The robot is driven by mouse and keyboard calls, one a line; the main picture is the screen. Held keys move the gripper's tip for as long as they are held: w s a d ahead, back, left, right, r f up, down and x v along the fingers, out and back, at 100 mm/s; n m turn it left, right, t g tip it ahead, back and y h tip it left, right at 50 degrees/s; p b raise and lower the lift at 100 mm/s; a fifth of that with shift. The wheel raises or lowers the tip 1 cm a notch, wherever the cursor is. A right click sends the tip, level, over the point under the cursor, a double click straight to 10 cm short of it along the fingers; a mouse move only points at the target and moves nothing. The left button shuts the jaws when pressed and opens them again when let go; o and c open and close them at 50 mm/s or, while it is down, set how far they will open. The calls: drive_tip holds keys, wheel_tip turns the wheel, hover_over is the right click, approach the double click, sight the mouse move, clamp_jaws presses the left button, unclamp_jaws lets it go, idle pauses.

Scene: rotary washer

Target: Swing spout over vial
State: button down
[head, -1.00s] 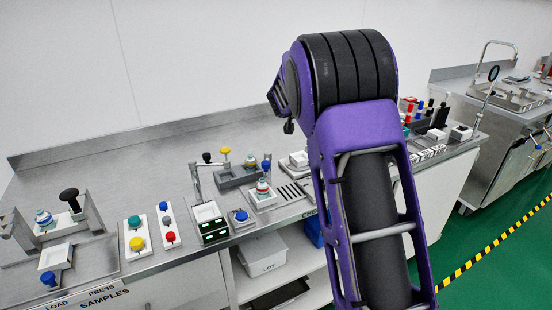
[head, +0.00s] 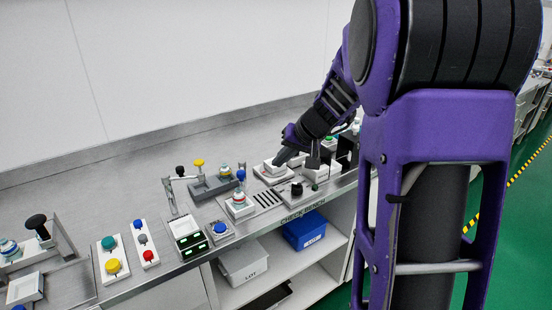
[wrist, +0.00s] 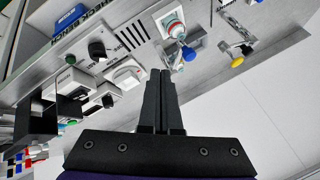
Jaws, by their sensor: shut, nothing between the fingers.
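A banded red, white and blue-green vial (head: 239,199) stands in a white block on the bench, and it also shows in the wrist view (wrist: 174,27). A blue knob (head: 241,175) is beside its top, also in the wrist view (wrist: 188,53). I cannot tell clearly which part is the spout. My gripper (head: 281,158) is shut and empty, to the right of the banded vial and apart from it. Its fingers (wrist: 160,74) show in the wrist view.
A white scale-like device (head: 272,170) sits close to my gripper. Button panels (head: 112,259) are further left. The bench behind the fixtures is clear.

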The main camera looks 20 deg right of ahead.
sight(242, 172)
drive_tip(key=w+a+f, duration=0.5)
drive_tip(key=a, duration=0.1)
drive_tip(key=shift+f+p, duration=0.3)
drive_tip(key=shift+p, duration=0.15)
